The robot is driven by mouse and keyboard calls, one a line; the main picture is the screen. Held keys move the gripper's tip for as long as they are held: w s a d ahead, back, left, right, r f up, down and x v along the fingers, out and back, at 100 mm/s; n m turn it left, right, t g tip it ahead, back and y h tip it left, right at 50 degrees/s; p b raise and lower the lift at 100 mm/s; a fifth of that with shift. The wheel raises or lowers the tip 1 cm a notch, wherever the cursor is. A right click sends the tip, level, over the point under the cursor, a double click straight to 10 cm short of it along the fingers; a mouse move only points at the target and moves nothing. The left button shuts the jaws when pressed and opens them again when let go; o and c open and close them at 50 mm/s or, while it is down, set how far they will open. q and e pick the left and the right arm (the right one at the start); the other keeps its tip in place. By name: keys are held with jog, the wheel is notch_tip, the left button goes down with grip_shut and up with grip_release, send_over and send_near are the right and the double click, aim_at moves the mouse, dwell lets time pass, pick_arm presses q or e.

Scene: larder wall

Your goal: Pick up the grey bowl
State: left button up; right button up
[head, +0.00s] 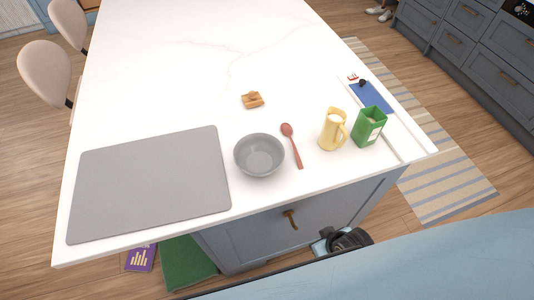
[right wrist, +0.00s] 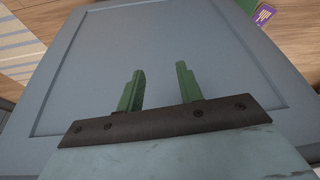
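The grey bowl (head: 259,155) stands upright and looks empty on the white counter (head: 180,65), near its front edge. It lies between a grey mat and a red spoon. My right gripper (right wrist: 157,82) shows in the right wrist view with its two green fingers apart and nothing between them. It faces a blue-grey cabinet panel (right wrist: 160,50), and the bowl is not in that view. In the head view a dark piece of my arm shows low by the cabinet front, below the counter top. My left gripper is not in either view.
A grey mat (head: 150,185) lies left of the bowl. The red spoon (head: 292,145), a yellow jug (head: 332,130) and a green carton (head: 369,127) stand or lie to the right. A small brown item (head: 252,100) is behind. The back of the counter is clear.

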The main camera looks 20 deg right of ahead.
aim_at(279, 144)
jog(key=w+a+r+t+y, duration=0.1)
jog(key=w+r, duration=0.2)
jog(key=r, duration=0.3)
jog(key=w+a+r+t+y+p, duration=0.1)
jog(key=w+r+t+y, duration=0.1)
jog(key=r, duration=0.5)
jog(key=w+a+r+t+y, duration=0.1)
jog(key=w+r, duration=0.3)
jog(key=r, duration=0.2)
jog(key=shift+w+a+r+t+y+p, duration=0.1)
jog(key=shift+a+r+t+y+p, duration=0.1)
jog(key=shift+t+y+p, duration=0.15)
jog(key=w+d+r+t+y, duration=0.1)
jog(key=r, duration=0.1)
jog(key=w+d+r+m+t+y, duration=0.1)
jog(key=w+d+r, duration=0.1)
jog(key=shift+w+d+t, duration=0.2)
jog(key=shift+t, duration=0.05)
jog(key=shift+w+d+r+m, duration=0.15)
jog(key=shift+w+d+m, duration=0.05)
jog(key=shift+m, duration=0.1)
jog(key=shift+w+t, duration=0.3)
jog(key=b+x, duration=0.1)
jog(key=x, duration=1.1)
jog(key=shift+w+a, duration=0.2)
jog(key=shift+a, duration=0.2)
grip_shut()
